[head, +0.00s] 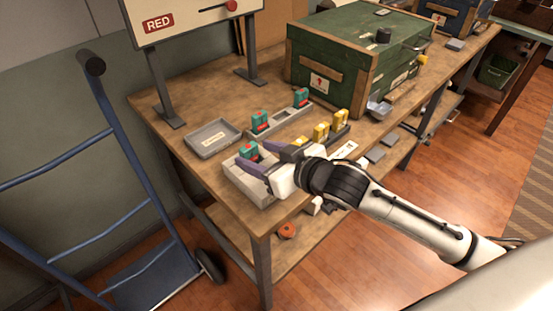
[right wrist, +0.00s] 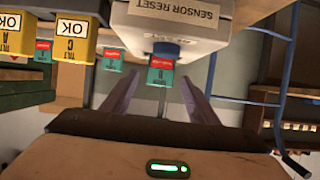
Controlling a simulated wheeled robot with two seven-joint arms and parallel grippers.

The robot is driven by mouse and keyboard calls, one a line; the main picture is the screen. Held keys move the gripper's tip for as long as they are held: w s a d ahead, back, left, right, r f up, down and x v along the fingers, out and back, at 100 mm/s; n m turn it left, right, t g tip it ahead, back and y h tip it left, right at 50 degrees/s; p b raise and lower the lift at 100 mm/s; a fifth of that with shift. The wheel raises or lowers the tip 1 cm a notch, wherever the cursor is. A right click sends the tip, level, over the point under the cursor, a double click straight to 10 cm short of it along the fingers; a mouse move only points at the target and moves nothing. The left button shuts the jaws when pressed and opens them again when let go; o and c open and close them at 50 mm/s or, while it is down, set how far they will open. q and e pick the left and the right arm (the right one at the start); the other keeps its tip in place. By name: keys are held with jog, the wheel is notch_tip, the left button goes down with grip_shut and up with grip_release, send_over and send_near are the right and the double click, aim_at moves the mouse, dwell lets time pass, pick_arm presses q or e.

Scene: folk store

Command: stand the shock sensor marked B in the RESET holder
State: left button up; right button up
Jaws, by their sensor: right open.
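A white-grey SENSOR RESET holder (head: 240,185) stands near the table's front left corner; its label also shows in the right wrist view (right wrist: 178,12). A teal sensor with a red patch (head: 248,150) stands upright at the holder; the wrist view, which is upside down, shows it (right wrist: 160,72) between my fingers. Its letter is too small to read surely. My right gripper (head: 268,160) is open, its purple fingers on either side of that sensor, apart from it in the wrist view. Two other teal sensors (head: 260,121) (head: 301,97) stand in a grey rack (head: 282,121). My left gripper is out of view.
Several yellow tilt sensors (head: 321,131) stand in a dark rack just beyond my right gripper. An empty grey tray (head: 212,139) lies left of the teal rack. A green chest (head: 345,65) and a RED sign (head: 185,20) stand behind. A blue hand truck (head: 110,160) is at left.

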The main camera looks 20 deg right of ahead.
jog(key=v, duration=1)
jog(key=shift+s+r, duration=0.15)
jog(key=shift+s, duration=0.15)
jog(key=shift+d, duration=0.1)
dwell(0.6)
